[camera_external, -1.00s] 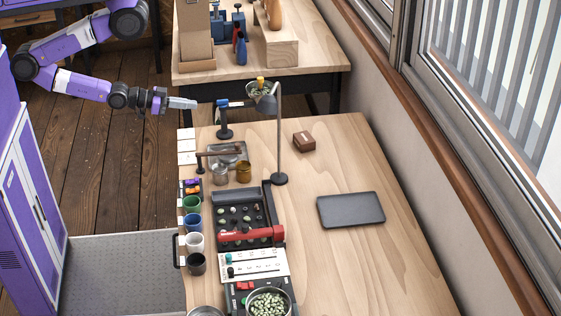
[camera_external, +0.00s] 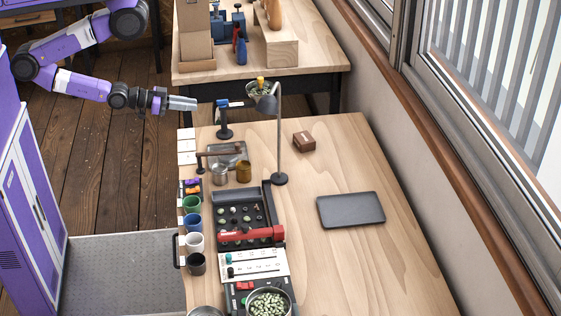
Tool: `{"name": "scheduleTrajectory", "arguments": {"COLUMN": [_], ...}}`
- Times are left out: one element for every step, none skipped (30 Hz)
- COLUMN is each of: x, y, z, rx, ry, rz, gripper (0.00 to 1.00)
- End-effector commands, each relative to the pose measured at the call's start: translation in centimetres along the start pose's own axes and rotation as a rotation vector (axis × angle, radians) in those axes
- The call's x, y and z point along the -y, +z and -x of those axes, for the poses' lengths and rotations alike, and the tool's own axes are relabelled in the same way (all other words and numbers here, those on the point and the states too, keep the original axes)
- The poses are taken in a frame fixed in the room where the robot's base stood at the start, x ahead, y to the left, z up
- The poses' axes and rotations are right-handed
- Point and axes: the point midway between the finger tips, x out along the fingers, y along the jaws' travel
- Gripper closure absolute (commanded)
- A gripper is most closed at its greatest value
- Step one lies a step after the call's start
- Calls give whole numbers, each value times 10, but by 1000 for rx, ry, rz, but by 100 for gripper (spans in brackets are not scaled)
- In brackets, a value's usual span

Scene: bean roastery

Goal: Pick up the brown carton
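A small dark brown carton (camera_external: 304,141) sits on the near wooden table, toward its far end and right of the lamp. My gripper (camera_external: 190,104) points right, in the air near the table's far left corner, well left of the carton and apart from it. It is seen from the side and small, so its finger gap is unclear. No object shows at its tips.
A lamp (camera_external: 279,130) stands between my gripper and the carton. A dark tray (camera_external: 350,210) lies to the right. Cups, including a blue one (camera_external: 193,222), line the left edge. A tall cardboard box (camera_external: 195,35) stands on the back table. Bare wood surrounds the carton.

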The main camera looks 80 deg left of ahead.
Motion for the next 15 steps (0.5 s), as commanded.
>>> {"name": "scheduleTrajectory", "arguments": {"x": [0,0,0,0,0,0,0,0,0,0,0,0,0,0,0], "y": [0,0,0,0,0,0,0,0,0,0,0,0,0,0,0], "z": [0,0,0,0,0,0,0,0,0,0,0,0,0,0,0], "rx": [0,0,0,0,0,0,0,0,0,0,0,0,0,0,0], "ry": [0,0,0,0,0,0,0,0,0,0,0,0,0,0,0], "rz": [0,0,0,0,0,0,0,0,0,0,0,0,0,0,0], "gripper": [69,63,55,49,43,35,29,23,20,20,20,20,20,20,20]}}
